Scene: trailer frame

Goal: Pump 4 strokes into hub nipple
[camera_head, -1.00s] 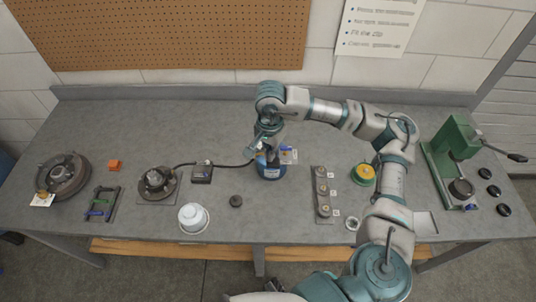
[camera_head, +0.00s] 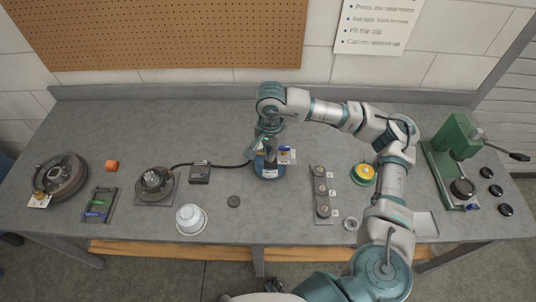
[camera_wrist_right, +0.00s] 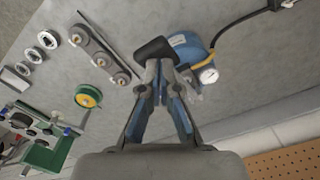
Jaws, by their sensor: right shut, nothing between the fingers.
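The blue pump (camera_head: 268,170) stands at the middle of the bench; its blue body (camera_wrist_right: 188,46), pressure gauge (camera_wrist_right: 208,75) and black handle (camera_wrist_right: 154,49) show in the right wrist view. My right gripper (camera_head: 266,148) is over the pump. In the wrist view its fingers (camera_wrist_right: 160,72) are shut, tips at the black handle, with nothing held between them. The hub (camera_head: 154,183) sits on a dark plate to the left. A dark hose (camera_head: 228,166) runs from the pump through a small dark box (camera_head: 200,173) towards the hub. The nipple is too small to make out. My left gripper is out of view.
A white cup (camera_head: 190,219) and a dark disc (camera_head: 233,201) stand at the front. A rail with several round parts (camera_head: 321,191), a yellow-green spool (camera_head: 363,174) and a green press (camera_head: 452,150) are to the right. A drum (camera_head: 61,178) is far left.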

